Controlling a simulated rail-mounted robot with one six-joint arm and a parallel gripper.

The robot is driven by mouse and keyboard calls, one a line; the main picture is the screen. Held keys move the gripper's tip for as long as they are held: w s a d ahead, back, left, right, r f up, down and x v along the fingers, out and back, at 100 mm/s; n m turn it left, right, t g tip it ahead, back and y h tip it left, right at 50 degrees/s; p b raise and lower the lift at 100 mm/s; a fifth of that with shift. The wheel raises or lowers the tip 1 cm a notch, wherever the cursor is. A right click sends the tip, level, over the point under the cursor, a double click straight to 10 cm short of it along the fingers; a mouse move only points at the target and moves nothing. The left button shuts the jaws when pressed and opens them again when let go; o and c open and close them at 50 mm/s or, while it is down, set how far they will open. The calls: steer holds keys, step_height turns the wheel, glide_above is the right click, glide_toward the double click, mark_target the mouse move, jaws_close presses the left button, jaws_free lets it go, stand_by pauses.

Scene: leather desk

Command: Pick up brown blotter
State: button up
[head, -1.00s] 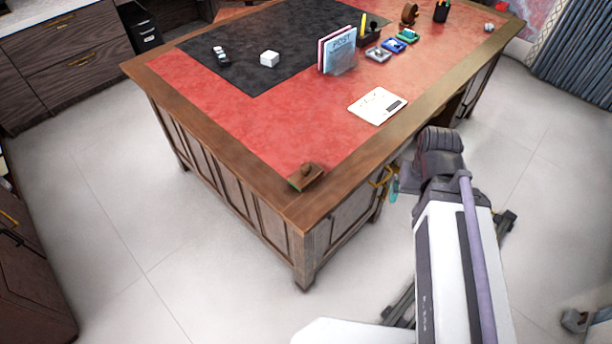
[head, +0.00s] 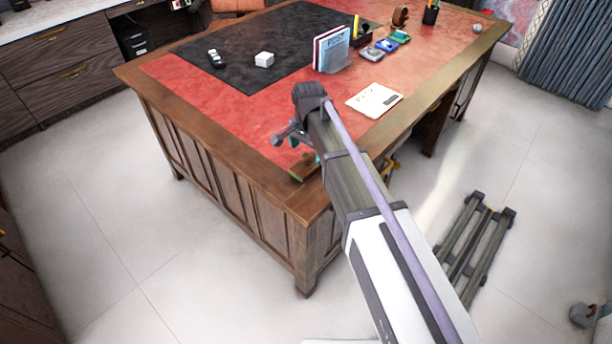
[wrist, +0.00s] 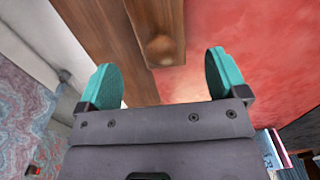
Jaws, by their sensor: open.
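The brown blotter (head: 305,170) is a small wooden block with a round knob. It lies at the near corner of the desk, on the wooden border and the red leather, and my arm partly hides it in the head view. In the wrist view the blotter (wrist: 160,18) shows knob-up beyond and between my fingertips. My gripper (head: 286,139) is open and empty, over the red leather in the head view, with its two teal fingers spread in the wrist view (wrist: 160,62). The fingers appear apart from the blotter; the exact height gap is hard to tell.
The desk's wooden border (head: 235,180) runs beside the blotter, with floor beyond it. The red leather left of my arm is clear.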

mark_target(307, 163)
step_height(307, 163, down, 6)
steer(key=b, duration=0.5)
steer(key=shift+s+a+f, duration=0.1)
steer(key=shift+a+f, duration=0.05)
steer(key=shift+f, duration=0.1)
steer(key=shift+r, duration=0.25)
steer(key=shift+c, duration=0.2)
steer(key=c, duration=1.1)
step_height(307, 163, up, 10)
steer(key=p, duration=1)
steer(key=shift+r+p, duration=0.2)
steer(key=shift+p, duration=0.1)
steer(key=shift+f, duration=0.2)
